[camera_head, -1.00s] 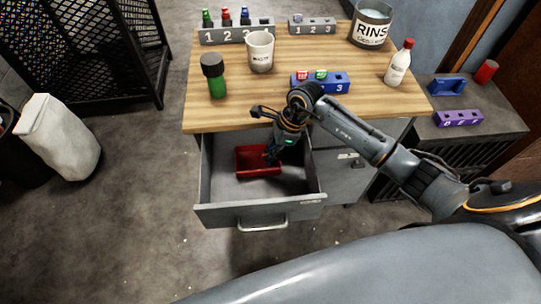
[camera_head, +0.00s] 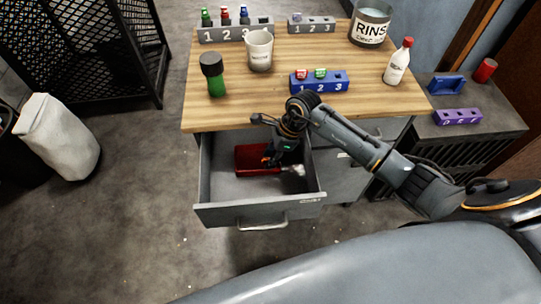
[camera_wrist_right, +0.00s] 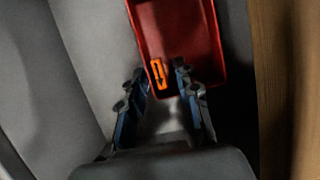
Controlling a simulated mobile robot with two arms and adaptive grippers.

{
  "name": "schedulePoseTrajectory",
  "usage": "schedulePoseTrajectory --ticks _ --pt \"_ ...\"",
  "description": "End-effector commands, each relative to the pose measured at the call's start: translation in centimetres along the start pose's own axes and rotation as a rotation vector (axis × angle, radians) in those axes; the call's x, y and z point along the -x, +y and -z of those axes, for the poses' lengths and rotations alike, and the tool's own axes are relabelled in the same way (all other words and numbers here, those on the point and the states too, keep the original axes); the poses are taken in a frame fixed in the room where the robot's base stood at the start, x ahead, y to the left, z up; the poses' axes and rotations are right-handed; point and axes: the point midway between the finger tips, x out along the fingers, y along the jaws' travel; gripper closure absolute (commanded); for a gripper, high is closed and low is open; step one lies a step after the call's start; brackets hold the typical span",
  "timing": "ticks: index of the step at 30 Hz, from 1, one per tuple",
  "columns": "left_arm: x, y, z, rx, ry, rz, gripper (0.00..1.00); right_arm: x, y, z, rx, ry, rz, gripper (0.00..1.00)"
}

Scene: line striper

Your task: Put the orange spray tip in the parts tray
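The red parts tray (camera_head: 245,160) lies in the open drawer; it also shows in the right wrist view (camera_wrist_right: 207,40). The orange spray tip (camera_wrist_right: 158,73) shows at the tray's near end in the right wrist view, overlapping its end wall. A small orange spot shows at the tray in the head view (camera_head: 265,159). Whether the tip rests on the tray floor or is above it, I cannot tell. My right gripper (camera_wrist_right: 161,72) points down into the drawer, its fingers apart on either side of the tip, with gaps visible. My left gripper is not in view.
The grey drawer (camera_head: 222,188) stands open below the wooden tabletop (camera_head: 240,112), its walls close around my right gripper. On top are a green bottle (camera_head: 217,80), a white cup (camera_head: 259,52), a blue numbered rack (camera_head: 320,84) and a white bottle (camera_head: 398,66).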

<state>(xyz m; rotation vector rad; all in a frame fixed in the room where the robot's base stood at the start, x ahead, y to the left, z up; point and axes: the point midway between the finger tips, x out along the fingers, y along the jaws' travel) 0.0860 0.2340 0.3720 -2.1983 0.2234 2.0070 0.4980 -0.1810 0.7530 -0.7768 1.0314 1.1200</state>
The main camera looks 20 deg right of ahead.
Motion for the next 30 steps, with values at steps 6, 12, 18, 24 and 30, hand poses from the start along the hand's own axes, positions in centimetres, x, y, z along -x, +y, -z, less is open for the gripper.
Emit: schedulePoseTrajectory --ticks 6,12,18,24,30 --pt "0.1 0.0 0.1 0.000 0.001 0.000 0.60 2.5 -0.2 0.0 0.002 0.000 0.005 0.68" --pt "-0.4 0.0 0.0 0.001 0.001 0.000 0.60 6.9 -0.1 0.0 0.002 0.001 0.005 0.68" --pt "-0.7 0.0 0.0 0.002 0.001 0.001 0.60 10.5 -0.1 0.0 0.001 0.001 0.004 0.68" --pt "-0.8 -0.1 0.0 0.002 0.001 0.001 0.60 12.1 0.0 -0.1 -0.001 0.000 0.000 0.68" --pt "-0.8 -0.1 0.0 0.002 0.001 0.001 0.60 12.3 0.0 -0.1 0.000 0.000 0.000 0.68"
